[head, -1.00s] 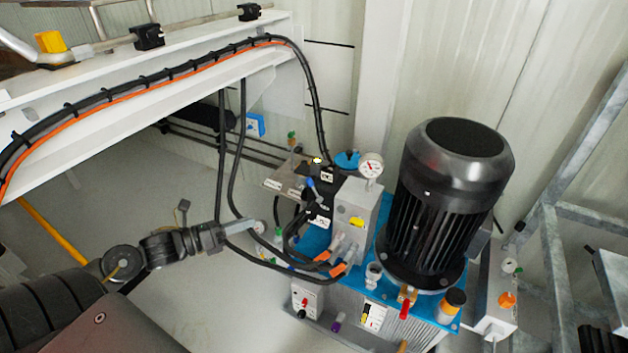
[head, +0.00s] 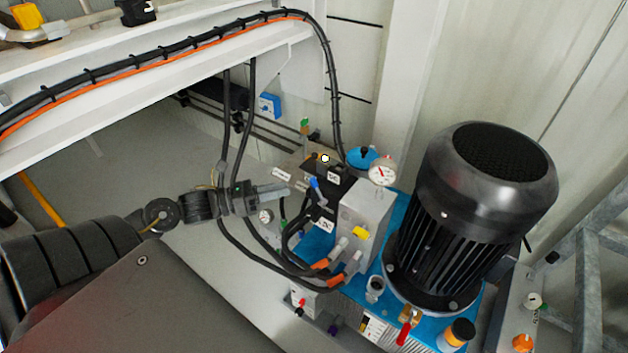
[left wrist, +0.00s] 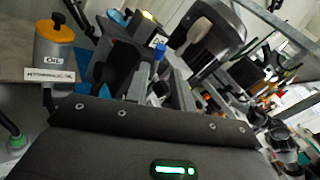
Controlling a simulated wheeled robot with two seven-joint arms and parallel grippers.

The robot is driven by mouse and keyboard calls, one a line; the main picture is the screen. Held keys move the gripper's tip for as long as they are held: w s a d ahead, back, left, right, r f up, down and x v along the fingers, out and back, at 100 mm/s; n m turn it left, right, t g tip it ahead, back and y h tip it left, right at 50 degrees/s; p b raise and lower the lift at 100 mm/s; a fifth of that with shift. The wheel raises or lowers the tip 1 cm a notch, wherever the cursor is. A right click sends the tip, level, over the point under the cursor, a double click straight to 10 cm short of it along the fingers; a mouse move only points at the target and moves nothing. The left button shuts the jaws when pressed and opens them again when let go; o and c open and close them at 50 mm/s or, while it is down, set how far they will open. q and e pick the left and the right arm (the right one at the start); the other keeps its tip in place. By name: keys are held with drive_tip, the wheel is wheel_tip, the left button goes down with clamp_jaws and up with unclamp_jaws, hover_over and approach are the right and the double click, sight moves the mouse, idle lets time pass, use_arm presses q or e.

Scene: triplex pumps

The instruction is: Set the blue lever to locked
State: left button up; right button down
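The blue lever (head: 316,190) is a small blue handle on the dark valve block of the pump unit, left of the grey block with the pressure gauge. It stands tilted in the head view. Its blue tip also shows in the left wrist view (left wrist: 160,50), ahead of and between the fingers. My left gripper (head: 280,190) points right toward the lever, a short way to its left, with no contact visible. In the left wrist view its two grey fingers (left wrist: 163,82) are apart with nothing held between them. My right gripper is not in view.
A white-faced gauge (head: 382,172) and blue cap (head: 362,157) stand behind the lever. Black hoses (head: 268,250) loop below the gripper. A large black motor (head: 480,215) stands to the right. The wrist view shows an orange-topped oil filler (left wrist: 54,35) at left.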

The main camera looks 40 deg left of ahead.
sight(313, 183)
use_arm(q)
drive_tip(key=x, duration=0.9)
drive_tip(key=shift+w+d, duration=0.1)
drive_tip(key=shift+d, duration=0.1)
clamp_jaws()
